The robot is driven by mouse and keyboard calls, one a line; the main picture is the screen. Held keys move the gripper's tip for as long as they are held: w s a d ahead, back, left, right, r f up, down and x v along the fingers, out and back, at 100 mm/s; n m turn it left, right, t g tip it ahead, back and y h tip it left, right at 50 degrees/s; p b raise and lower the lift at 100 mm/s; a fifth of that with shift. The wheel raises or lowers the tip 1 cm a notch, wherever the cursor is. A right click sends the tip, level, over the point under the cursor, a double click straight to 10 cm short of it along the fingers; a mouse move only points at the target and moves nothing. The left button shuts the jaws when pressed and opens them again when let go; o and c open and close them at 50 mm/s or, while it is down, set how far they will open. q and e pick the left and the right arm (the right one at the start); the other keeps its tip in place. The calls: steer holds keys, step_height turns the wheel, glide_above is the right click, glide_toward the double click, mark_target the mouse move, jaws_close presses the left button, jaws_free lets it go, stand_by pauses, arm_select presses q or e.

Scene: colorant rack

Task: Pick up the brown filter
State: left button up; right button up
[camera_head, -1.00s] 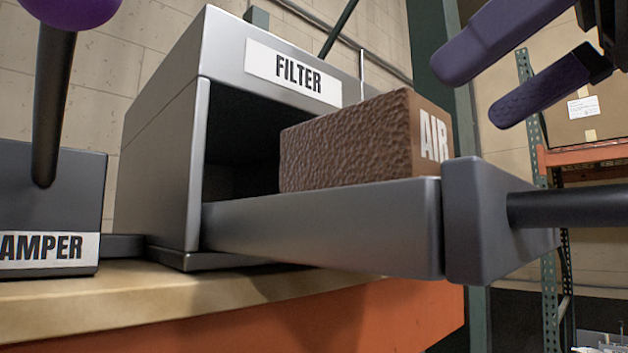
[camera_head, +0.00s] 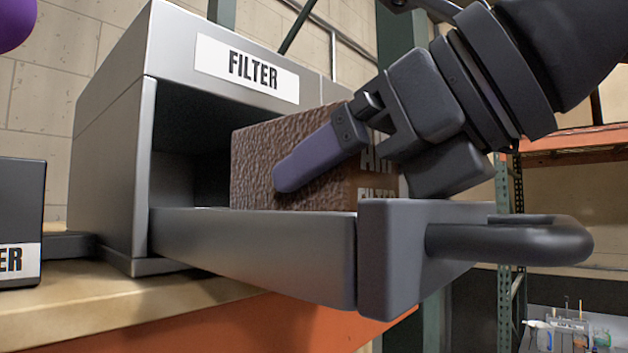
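The brown filter (camera_head: 262,172) is a rough block with white "AIR FILTER" lettering on its end. It sits in the pulled-out grey drawer (camera_head: 255,252) of the box labelled FILTER. My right gripper (camera_head: 300,165) comes in from the upper right. One purple finger lies across the filter's near side, pointing down and left. The other finger is hidden behind the filter and the gripper body, so whether they press on the filter cannot be told. My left gripper is not in view.
The drawer's front panel (camera_head: 385,262) has a thick dark handle (camera_head: 530,243) that sticks out to the right. The grey filter box (camera_head: 110,165) stands on a wooden counter (camera_head: 100,305). A dark box (camera_head: 18,215) is at the left edge. A shelf rack stands behind on the right.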

steer(key=shift+c, duration=0.4)
steer(key=shift+r, duration=0.15)
